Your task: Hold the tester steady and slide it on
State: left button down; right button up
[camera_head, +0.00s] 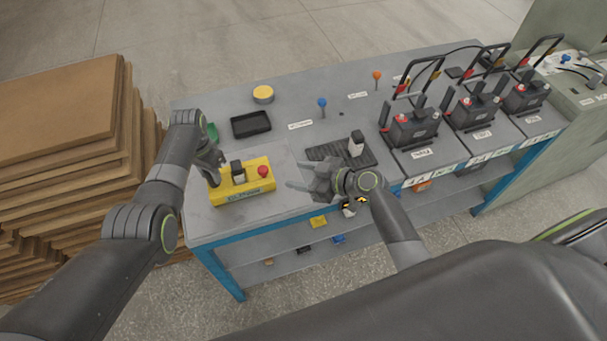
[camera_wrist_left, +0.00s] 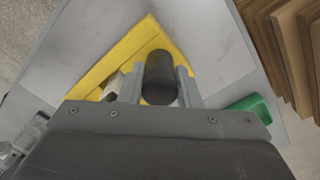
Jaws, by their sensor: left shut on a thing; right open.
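The yellow tester (camera_head: 243,193) lies near the left end of the grey bench, with a red button (camera_head: 263,171) and a dark upright piece with a pale part (camera_head: 238,172) on top. My left gripper (camera_head: 216,174) is at the tester's left end. In the left wrist view its fingers (camera_wrist_left: 160,88) are shut on a dark round handle (camera_wrist_left: 160,75) over the yellow tester (camera_wrist_left: 105,68). The fingers hide the handle in the head view. My right gripper (camera_head: 300,177) is open and empty, just right of the tester, its fingers pointing left towards it and apart from it.
A black tray (camera_head: 251,124), a yellow round object (camera_head: 263,94) and a green object (camera_head: 212,132) lie behind the tester. A ribbed black mat (camera_head: 325,152) carries a small white-and-black device (camera_head: 356,145). Battery units (camera_head: 415,128) stand right. Stacked brown boards (camera_head: 60,110) are left of the bench.

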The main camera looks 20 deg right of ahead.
dwell(0.4)
pick_arm(q)
jog(key=c, duration=1)
grip_release()
jog(key=shift+o, duration=0.2)
notch_tip(320, 180, up, 12)
